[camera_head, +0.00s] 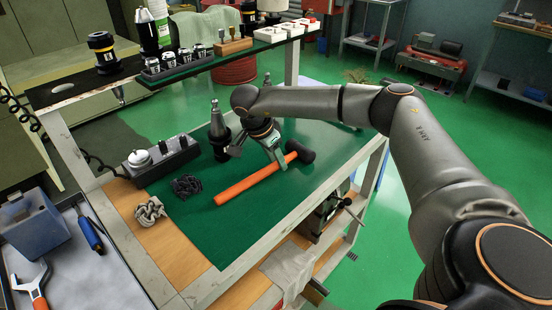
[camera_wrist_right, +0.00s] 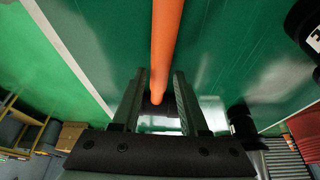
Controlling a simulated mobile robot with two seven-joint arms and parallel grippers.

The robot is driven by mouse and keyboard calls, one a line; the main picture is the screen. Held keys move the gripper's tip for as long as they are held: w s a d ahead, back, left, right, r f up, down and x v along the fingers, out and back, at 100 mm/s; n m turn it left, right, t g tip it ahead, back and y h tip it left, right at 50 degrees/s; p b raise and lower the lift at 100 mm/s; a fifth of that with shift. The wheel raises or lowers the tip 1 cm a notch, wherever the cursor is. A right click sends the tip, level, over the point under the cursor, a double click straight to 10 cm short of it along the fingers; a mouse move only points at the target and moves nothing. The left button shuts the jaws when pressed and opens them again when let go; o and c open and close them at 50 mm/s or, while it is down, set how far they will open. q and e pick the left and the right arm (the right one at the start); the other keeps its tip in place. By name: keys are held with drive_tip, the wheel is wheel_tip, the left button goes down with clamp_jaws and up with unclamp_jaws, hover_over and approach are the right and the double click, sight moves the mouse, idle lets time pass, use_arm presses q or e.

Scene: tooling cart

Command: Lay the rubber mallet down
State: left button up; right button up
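The rubber mallet has an orange handle (camera_head: 248,183) and a black head (camera_head: 300,152). It lies at a slant over the green mat (camera_head: 225,236), apparently resting on it. The handle's free end points to the lower left. My right gripper (camera_head: 281,163) reaches down at the handle close to the head. In the right wrist view the orange handle (camera_wrist_right: 166,40) runs between the two fingers of my right gripper (camera_wrist_right: 160,78), which stand apart with narrow gaps beside it. The mallet's head is mostly hidden there. My left gripper is not in view.
A tool holder (camera_head: 218,132) stands on the mat just left of my gripper. A black block with a gauge (camera_head: 160,158), dark chain (camera_head: 187,186) and knotted rope (camera_head: 150,211) sit at the left. A loaded shelf (camera_head: 205,66) overhangs the back. The front mat is clear.

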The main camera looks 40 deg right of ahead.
drive_tip(key=shift+o, duration=1.4)
drive_tip(key=shift+f, duration=0.15)
drive_tip(key=v, duration=1.2)
drive_tip(key=shift+r, duration=0.4)
